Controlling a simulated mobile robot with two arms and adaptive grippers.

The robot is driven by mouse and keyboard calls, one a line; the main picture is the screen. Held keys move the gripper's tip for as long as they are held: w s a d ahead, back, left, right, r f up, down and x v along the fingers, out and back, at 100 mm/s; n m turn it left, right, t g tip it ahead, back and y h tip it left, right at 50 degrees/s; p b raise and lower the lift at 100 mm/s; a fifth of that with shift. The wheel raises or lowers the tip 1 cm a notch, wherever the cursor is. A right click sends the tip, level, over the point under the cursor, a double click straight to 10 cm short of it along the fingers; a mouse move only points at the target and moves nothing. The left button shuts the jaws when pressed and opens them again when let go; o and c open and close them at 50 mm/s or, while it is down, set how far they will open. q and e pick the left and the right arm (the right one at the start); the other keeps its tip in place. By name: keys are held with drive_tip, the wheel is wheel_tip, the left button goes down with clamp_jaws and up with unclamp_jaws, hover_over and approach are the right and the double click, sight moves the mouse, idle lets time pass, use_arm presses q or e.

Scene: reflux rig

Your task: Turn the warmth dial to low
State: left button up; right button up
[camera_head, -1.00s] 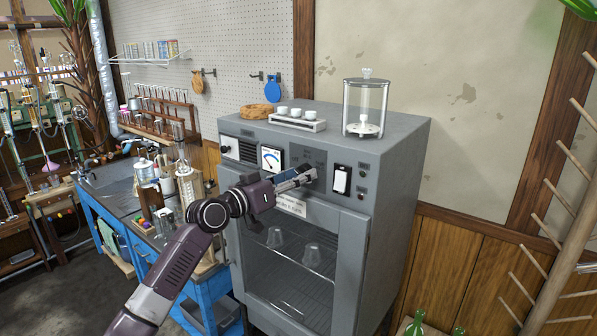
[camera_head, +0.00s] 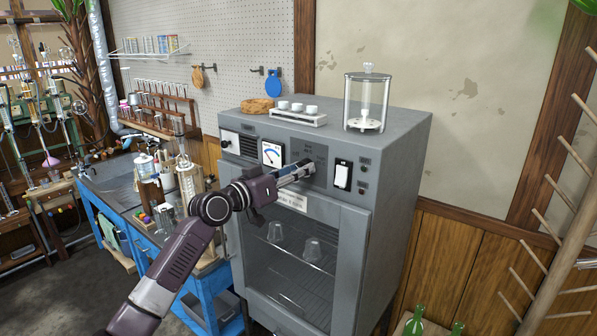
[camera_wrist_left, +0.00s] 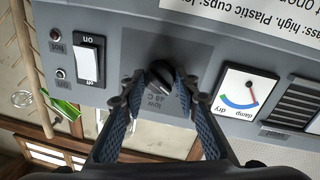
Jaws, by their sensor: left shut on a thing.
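The warmth dial (camera_wrist_left: 160,76) is a small black knob on the grey front panel of the drying cabinet (camera_head: 400,165). In the left wrist view, which is upside down, a "low 48 C" label is printed beside it. My left gripper (camera_wrist_left: 158,84) has a finger on each side of the knob and is shut on it. In the head view, the left gripper (camera_head: 305,170) reaches the panel and hides the dial. I cannot clearly read where the dial points. My right gripper is not in view.
A white rocker switch (camera_head: 342,176) sits right of the dial, and a dry/damp gauge (camera_head: 271,154) sits left. A glass jar (camera_head: 366,102) and a tray of small cups (camera_head: 298,113) stand on the cabinet. A blue bench with glassware is at left.

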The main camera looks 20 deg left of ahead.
use_arm(q)
drive_tip(key=shift+r+m+g+y+b, duration=0.25)
drive_tip(key=shift+m+b, duration=0.9)
drive_tip(key=shift+m, duration=1.55)
drive_tip(key=shift+f+m+g+y+b, duration=0.25)
drive_tip(key=shift+m+b, duration=0.85)
drive_tip(key=shift+m, duration=1.6)
drive_tip(key=shift+r, duration=0.1)
drive_tip(key=o, duration=1.1)
drive_tip(key=shift+o, duration=0.2)
drive_tip(key=shift+s, duration=0.1)
drive_tip(key=v, duration=1.1)
drive_tip(key=shift+s, duration=0.4)
